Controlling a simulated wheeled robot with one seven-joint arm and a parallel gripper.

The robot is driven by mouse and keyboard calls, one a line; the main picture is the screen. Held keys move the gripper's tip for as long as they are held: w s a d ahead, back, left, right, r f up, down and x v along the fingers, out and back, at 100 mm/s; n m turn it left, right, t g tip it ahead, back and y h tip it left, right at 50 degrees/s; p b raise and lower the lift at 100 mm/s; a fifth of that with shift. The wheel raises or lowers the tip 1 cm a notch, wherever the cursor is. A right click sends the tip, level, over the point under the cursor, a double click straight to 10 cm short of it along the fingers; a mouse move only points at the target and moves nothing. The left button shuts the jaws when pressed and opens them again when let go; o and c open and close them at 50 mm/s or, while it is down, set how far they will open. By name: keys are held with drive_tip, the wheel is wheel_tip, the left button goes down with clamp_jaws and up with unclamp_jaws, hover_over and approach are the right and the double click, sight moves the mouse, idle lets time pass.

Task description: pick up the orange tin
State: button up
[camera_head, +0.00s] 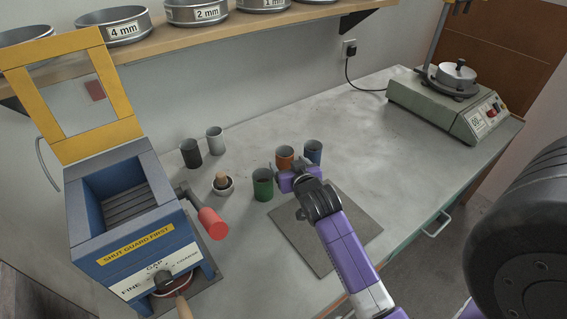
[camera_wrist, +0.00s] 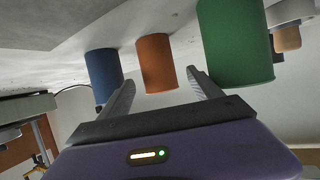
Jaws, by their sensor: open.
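The orange tin (camera_head: 285,157) stands on the concrete bench (camera_head: 330,120), partly hidden by my gripper (camera_head: 291,176) in the head view. In the wrist view the orange tin (camera_wrist: 157,63) appears beyond the fingertips, roughly between them. My gripper (camera_wrist: 160,80) is open, with nothing between its fingers. The blue tin (camera_head: 313,151) is just right of the orange tin, and the green tin (camera_head: 263,184) is nearer and to its left. In the wrist view the blue tin (camera_wrist: 103,75) is by one finger and the green tin (camera_wrist: 234,42) by the other.
A blue crusher (camera_head: 140,215) with a red handle is further left. A flat dark mat (camera_head: 335,235) lies under my arm. A sieve shaker (camera_head: 450,100) stands back right.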

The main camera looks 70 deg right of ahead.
sight(287, 162)
drive_tip(key=shift+p+x, duration=0.3)
drive_tip(key=shift+x, duration=2.4)
drive_tip(key=shift+s+f, duration=0.2)
clamp_jaws()
drive_tip(key=shift+r, duration=0.1)
wheel_tip(287, 162, up, 20)
drive_tip(key=shift+p, duration=0.4)
